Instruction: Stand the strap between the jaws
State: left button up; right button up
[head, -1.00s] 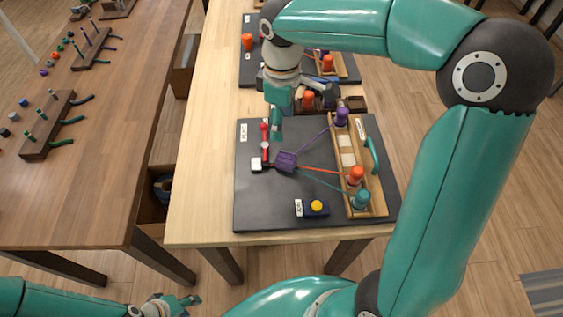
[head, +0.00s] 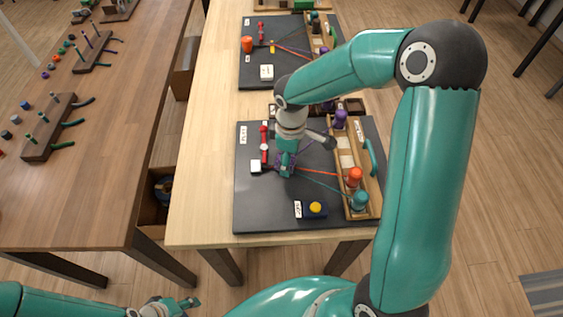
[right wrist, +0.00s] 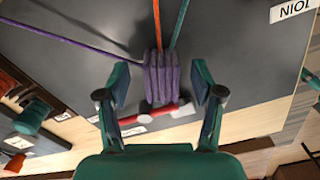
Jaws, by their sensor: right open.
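A purple ribbed bundle, which looks like the strap, lies at the meeting point of the cords on the black board (head: 262,215). In the right wrist view the strap (right wrist: 161,76) is between the two fingers of my right gripper (right wrist: 158,84), with a gap on each side. The right gripper is open, and in the head view (head: 286,166) it is down over the strap and hides most of it. Purple, orange and teal cords run from the strap toward pegs. My left gripper (head: 187,303) is at the bottom left, away from the board; its finger gap is unclear.
A wooden rack (head: 360,203) holds a purple peg (head: 340,119), an orange peg (head: 354,177) and a teal peg (head: 360,201). A yellow button (head: 316,208) is in front.

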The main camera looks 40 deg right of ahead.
jog(key=shift+f, duration=0.75)
grip_shut()
jog(key=shift+r, duration=0.15)
